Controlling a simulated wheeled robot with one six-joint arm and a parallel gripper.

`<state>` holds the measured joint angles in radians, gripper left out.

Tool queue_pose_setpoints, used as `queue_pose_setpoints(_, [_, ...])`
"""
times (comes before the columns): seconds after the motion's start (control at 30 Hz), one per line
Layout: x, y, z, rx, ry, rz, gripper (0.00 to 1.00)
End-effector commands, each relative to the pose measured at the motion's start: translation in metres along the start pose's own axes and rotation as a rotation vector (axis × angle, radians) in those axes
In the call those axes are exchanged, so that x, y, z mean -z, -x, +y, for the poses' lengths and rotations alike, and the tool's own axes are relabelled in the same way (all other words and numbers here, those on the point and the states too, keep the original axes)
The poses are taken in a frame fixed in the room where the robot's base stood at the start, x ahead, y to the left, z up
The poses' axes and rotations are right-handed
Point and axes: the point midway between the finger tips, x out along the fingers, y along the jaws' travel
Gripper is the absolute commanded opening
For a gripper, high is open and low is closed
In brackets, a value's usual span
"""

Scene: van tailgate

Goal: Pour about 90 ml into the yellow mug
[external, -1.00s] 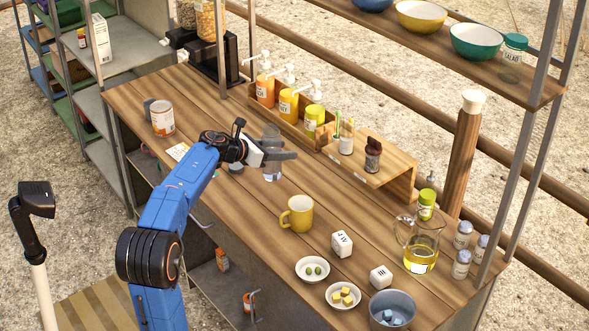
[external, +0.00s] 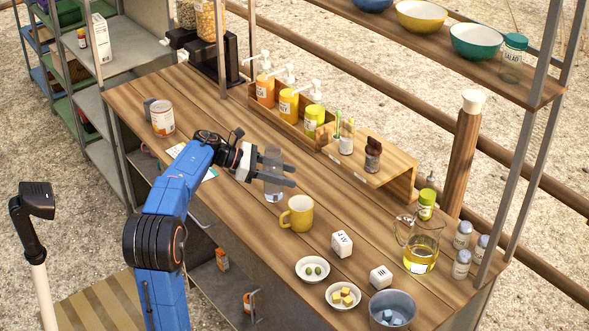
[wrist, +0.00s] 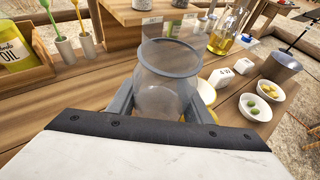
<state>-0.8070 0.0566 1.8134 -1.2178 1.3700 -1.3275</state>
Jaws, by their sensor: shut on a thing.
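My gripper (external: 283,175) is shut on a clear vessel (external: 272,188). The vessel looks upright, just to the left of and behind the yellow mug (external: 297,213) in the external view. In the wrist view the vessel (wrist: 165,88) sits between the two fingers of my gripper (wrist: 162,103), with its grey rim facing the camera. The contents and fill level are hard to make out. The yellow mug stands upright on the counter; its inside is not clearly seen. In the wrist view only a bit of yellow (wrist: 209,113) shows behind the vessel and finger.
A glass jug with yellow liquid (external: 421,250), white blocks (external: 342,244), two small bowls (external: 312,270) and a grey bucket (external: 392,308) stand right of the mug. A sauce rack (external: 283,108) and a wooden stand (external: 370,160) line the back. A tin (external: 162,117) stands left.

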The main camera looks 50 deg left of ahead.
Motion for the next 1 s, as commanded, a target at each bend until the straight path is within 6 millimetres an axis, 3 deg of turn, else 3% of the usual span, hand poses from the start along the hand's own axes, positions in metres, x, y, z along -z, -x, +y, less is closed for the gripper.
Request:
queue_pose_setpoints(0.47, [-0.001,-0.001,-0.001,-0.028,-0.065,0.066,0.14])
queue_pose_setpoints(1.0, [-0.008,0.0,-0.004,-0.119,-0.288,0.307,0.14])
